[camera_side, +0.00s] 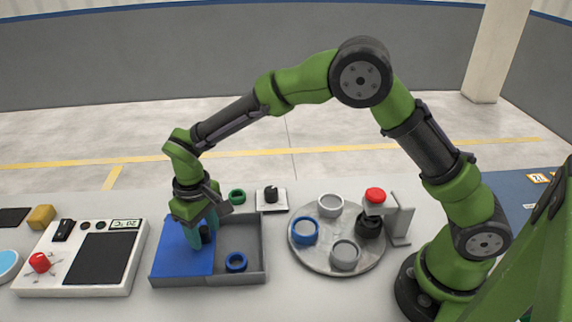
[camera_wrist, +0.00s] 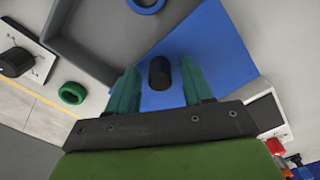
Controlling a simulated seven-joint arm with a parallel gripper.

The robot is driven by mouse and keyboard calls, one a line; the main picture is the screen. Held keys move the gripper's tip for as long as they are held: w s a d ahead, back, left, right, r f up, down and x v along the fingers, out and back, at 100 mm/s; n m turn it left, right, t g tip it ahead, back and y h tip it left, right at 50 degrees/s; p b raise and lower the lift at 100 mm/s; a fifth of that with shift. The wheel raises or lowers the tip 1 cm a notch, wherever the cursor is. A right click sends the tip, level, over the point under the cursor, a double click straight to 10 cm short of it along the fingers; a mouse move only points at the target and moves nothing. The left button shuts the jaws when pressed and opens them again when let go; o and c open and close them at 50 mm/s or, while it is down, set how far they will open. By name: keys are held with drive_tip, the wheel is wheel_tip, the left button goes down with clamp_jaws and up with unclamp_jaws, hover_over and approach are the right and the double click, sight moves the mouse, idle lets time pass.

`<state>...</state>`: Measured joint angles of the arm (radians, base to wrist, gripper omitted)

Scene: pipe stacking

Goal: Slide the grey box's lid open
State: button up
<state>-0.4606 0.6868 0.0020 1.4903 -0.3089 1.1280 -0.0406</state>
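The grey box (camera_side: 252,280) stands on the table left of centre in the side view. Its blue lid (camera_side: 180,250) covers the left part, and the right part is uncovered, with a blue ring (camera_side: 236,262) inside. A black knob (camera_wrist: 159,73) stands up from the lid. My gripper (camera_side: 203,238) points down over the lid at the knob. In the wrist view, my gripper (camera_wrist: 158,84) has one teal finger on each side of the knob, with a visible gap on both sides. It is open and holds nothing.
A green ring (camera_side: 237,197) and a black dial on a white plate (camera_side: 271,199) lie behind the box. A round grey tray (camera_side: 318,262) with several rings is to the right, beside a red button (camera_side: 375,195). A white control panel (camera_side: 50,286) stands close on the left.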

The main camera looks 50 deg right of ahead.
wheel_tip(320, 180, up, 17)
idle(0.7)
drive_tip(key=s+d+r+m+t+y, duration=0.2)
drive_tip(key=s+d+m+t, duration=0.4)
drive_tip(key=s+d, duration=1.2)
drive_tip(key=shift+s+d+t, duration=0.3)
drive_tip(key=shift+s+t, duration=0.3)
drive_tip(key=shift+s, duration=0.5)
